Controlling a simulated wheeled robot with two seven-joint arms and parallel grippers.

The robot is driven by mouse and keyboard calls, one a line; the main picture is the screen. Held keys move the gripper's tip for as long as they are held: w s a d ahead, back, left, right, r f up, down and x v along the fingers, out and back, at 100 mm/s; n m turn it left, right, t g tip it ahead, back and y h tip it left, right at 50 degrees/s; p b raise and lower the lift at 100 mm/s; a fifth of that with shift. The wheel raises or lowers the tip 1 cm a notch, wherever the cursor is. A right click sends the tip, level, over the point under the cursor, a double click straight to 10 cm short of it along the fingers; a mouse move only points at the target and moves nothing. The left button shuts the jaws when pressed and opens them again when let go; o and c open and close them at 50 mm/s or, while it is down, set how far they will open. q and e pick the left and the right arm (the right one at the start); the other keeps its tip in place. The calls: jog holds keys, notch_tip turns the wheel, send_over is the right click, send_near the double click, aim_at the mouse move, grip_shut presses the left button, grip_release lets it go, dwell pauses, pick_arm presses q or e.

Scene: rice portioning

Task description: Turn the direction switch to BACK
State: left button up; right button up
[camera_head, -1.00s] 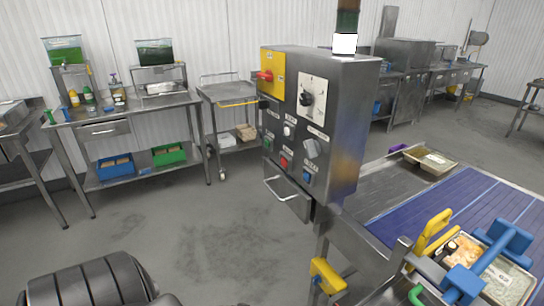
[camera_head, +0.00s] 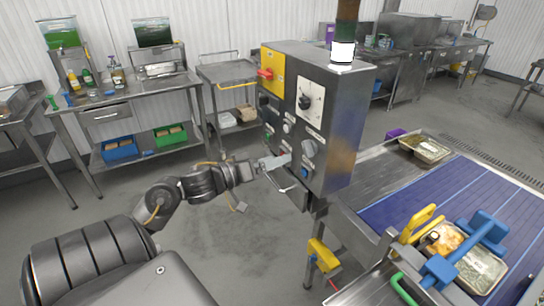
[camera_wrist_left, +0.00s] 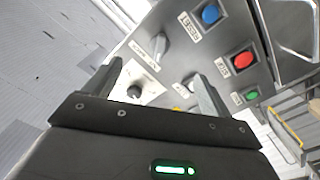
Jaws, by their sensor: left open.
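The control panel (camera_head: 340,120) is a grey metal box. A grey selector knob (camera_head: 308,150), which looks like the direction switch, is on its front above a blue button (camera_head: 305,172). In the left wrist view the grey lever (camera_wrist_left: 160,46) stands out beside the blue button (camera_wrist_left: 210,14); its label is too small to read. My left gripper (camera_head: 279,161) is in front of the panel's lower part, hiding some buttons. Its two fingers are apart and empty in the wrist view (camera_wrist_left: 157,70), pointing toward the panel, with the lever beyond them. My right gripper is not visible.
A black rotary knob (camera_head: 305,102) on a white plate and a red switch (camera_head: 266,73) on yellow are higher on the panel. A red button (camera_wrist_left: 243,58) and green button (camera_wrist_left: 251,95) are close by. A blue conveyor (camera_head: 440,200) is at right.

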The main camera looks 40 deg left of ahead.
aim_at(304, 150)
pick_arm(q)
jog(key=b+x, duration=0.2)
jog(key=x, duration=0.3)
jog(key=shift+w+d+b, duration=0.1)
jog(key=shift+w+b, duration=0.2)
jog(key=shift+b, duration=0.05)
jog(key=p+x, duration=0.1)
jog(key=x, duration=0.2)
jog(key=shift+w+d+r+p, duration=0.1)
jog(key=shift+w+p, duration=0.2)
jog(key=shift+w+d, duration=0.1)
jog(key=shift+w, duration=0.25)
jog(key=shift+c, duration=0.3)
grip_shut()
